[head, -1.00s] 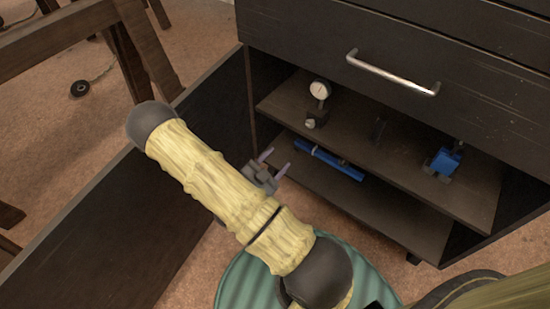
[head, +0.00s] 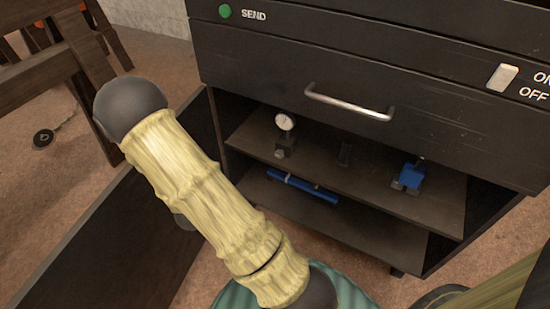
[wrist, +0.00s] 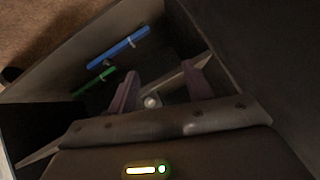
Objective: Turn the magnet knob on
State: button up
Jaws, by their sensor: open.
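A dial gauge (head: 285,122) with a round white face stands on a dark block base (head: 286,144) on the upper shelf of the open cabinet. A small light knob (head: 279,154) sits at the base's lower front; I cannot tell its setting. In the wrist view, the two purple fingers of my gripper (wrist: 161,78) are spread apart with nothing held between them. A small round pale thing (wrist: 152,101), possibly the knob, shows in the gap between them, not touching as far as I can see. In the head view my arm hides the gripper.
A blue bar (head: 305,186) lies on the lower shelf. A drawer with a metal handle (head: 348,101) is above; the open door (head: 115,240) stands left.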

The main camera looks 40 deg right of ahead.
jog(key=s+a+r+n+y+p, duration=0.2)
jog(key=a+r+n+y, duration=0.55)
jog(key=r, duration=0.35)
jog(key=s+r+n+g, duration=0.3)
jog(key=s+r+n, duration=0.4)
jog(key=s, duration=0.3)
jog(key=shift+d+r+n+g+p, duration=0.3)
jog(key=shift+d+n, duration=0.05)
jog(key=shift+n, duration=0.1)
jog(key=shift+w, duration=0.1)
jog(key=c, duration=0.3)
jog(key=shift+d, duration=0.1)
